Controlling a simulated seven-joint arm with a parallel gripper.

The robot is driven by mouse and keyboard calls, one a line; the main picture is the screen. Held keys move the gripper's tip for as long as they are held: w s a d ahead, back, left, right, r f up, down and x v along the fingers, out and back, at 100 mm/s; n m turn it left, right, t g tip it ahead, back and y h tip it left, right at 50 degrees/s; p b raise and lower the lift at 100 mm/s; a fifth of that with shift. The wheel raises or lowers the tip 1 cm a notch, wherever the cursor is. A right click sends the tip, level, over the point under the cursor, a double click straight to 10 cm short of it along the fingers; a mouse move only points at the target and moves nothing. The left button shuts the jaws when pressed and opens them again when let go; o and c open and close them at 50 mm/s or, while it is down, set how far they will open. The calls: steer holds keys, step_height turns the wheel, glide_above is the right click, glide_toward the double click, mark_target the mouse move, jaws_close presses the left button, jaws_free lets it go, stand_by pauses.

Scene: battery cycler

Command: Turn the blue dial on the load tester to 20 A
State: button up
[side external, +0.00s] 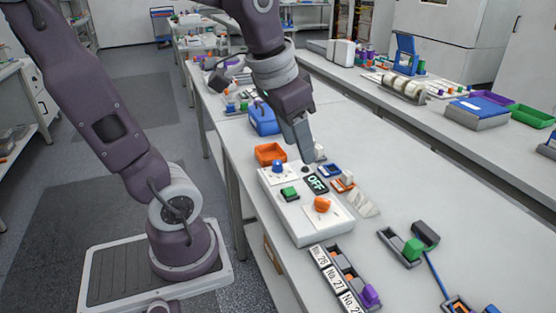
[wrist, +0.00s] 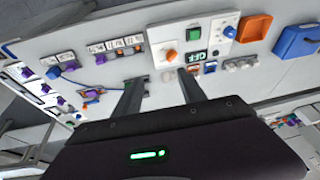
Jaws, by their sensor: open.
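The load tester (side external: 296,222) is a white box on the bench, with a blue dial (side external: 277,166) at its far left corner, a green button (side external: 289,193), an orange dial (side external: 322,204) and a display reading OFF (side external: 316,183). In the wrist view the blue dial (wrist: 229,31) is at the upper right and the orange dial (wrist: 171,55) lies ahead of the fingers. My gripper (wrist: 160,80) is open and empty, its two fingers apart. In the side view my gripper (side external: 306,158) is above the tester's right far edge, to the right of the blue dial and apart from it.
An orange tray (side external: 270,153) and a blue case (side external: 264,119) stand behind the tester. Small coloured parts lie along its right side. A labelled battery rack (side external: 340,280) is in front.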

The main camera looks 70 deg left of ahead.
steer(key=w+a+f+g, duration=0.1)
steer(key=w+a+f, duration=0.1)
steer(key=w+a, duration=0.4)
steer(key=n+g+h, duration=0.1)
steer(key=g, duration=0.2)
glide_above(278, 162)
step_height(278, 162, down, 12)
steer(key=shift+a, duration=0.15)
step_height(278, 162, down, 6)
steer(key=shift+r, duration=0.15)
steer(key=shift+f, duration=0.4)
jaws_close()
